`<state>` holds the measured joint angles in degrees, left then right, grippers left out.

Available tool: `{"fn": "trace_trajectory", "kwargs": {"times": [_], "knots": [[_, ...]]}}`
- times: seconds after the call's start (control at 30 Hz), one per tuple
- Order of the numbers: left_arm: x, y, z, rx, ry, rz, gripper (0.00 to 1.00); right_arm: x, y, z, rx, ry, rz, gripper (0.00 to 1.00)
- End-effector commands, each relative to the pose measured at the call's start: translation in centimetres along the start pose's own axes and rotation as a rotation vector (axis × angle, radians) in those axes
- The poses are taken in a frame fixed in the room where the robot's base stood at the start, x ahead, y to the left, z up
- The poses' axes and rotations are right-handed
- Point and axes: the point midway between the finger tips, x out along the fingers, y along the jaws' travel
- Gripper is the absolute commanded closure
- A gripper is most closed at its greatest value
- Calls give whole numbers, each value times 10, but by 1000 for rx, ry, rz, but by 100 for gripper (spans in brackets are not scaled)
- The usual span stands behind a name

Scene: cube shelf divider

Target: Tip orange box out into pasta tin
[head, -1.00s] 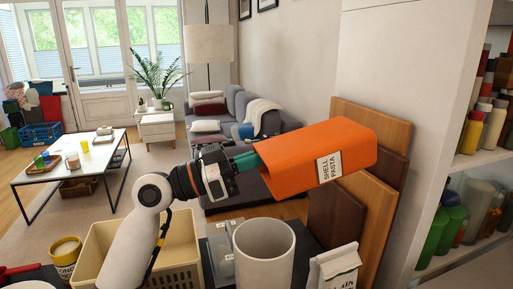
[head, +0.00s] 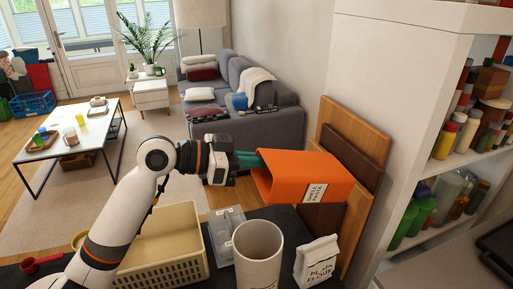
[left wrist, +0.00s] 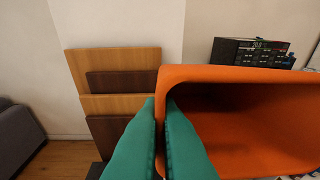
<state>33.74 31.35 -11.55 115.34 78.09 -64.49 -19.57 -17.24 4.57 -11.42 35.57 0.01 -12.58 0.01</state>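The orange box (head: 312,178), labelled "SHELL PASTA", lies on its side in the air, its open end facing left toward my arm. My left gripper (head: 250,160) is shut on the wall at its rim. In the left wrist view, the teal fingers (left wrist: 161,115) pinch the wall of the orange box (left wrist: 240,75); its visible inside is shadowed and I see no pasta there. A pale cylindrical tin (head: 258,270) with an open top stands on the dark counter, below and left of the box. Writing on it is partly cut off. My right gripper is not in view.
A paper flour bag (head: 317,262) stands right of the tin. A cream basket (head: 165,262) and a grey clear-lidded container (head: 226,230) are on its left. Wooden boards (head: 350,150) lean on the wall behind the box. A shelf of jars (head: 445,170) is at right.

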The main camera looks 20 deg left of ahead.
Motion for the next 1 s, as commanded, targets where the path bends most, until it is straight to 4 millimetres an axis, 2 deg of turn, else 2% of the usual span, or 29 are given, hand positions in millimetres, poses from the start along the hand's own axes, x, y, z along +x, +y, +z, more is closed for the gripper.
{"fn": "trace_trajectory", "kwargs": {"times": [0.03,0.57,1.0], "knots": [[-3,0,13,1,22,0,100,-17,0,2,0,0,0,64],[-9,0,51,1,285,2,100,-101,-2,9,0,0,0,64],[-14,0,84,2,568,2,100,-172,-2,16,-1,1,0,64]]}}
